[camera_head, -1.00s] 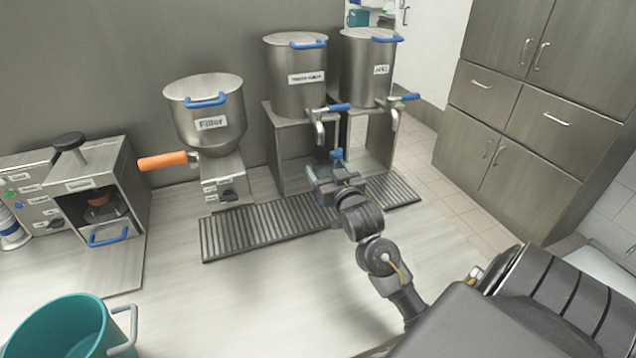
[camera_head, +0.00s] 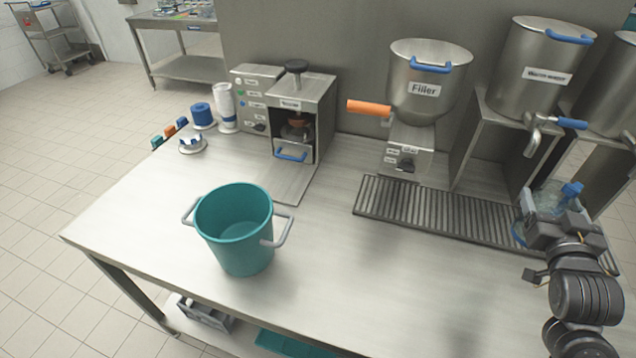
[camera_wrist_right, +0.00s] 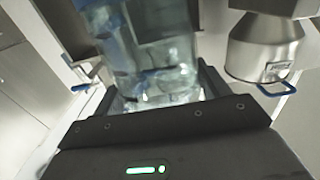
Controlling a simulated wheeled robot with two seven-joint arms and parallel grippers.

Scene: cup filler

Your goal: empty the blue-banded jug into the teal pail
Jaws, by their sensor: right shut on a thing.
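The teal pail (camera_head: 236,236) stands upright on the bench in the head view, left of the middle, its two grey handles out to the sides. Its inside looks empty. My right gripper (camera_head: 552,212) is at the right of the head view, shut on a clear jug (camera_head: 545,194) with blue parts. The jug fills the middle of the right wrist view (camera_wrist_right: 150,55) between the fingers. It looks roughly upright by the drip grate, below the tap of the middle urn. The jug's contents are hard to make out. My left gripper is not in view.
A ridged drip grate (camera_head: 440,212) runs along the back of the bench. Behind it stand a filler hopper (camera_head: 415,100) with an orange handle (camera_head: 369,107) and a steel urn (camera_head: 535,70) on a stand. A sealing machine (camera_head: 305,110) stands behind the pail. Bench between pail and gripper is clear.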

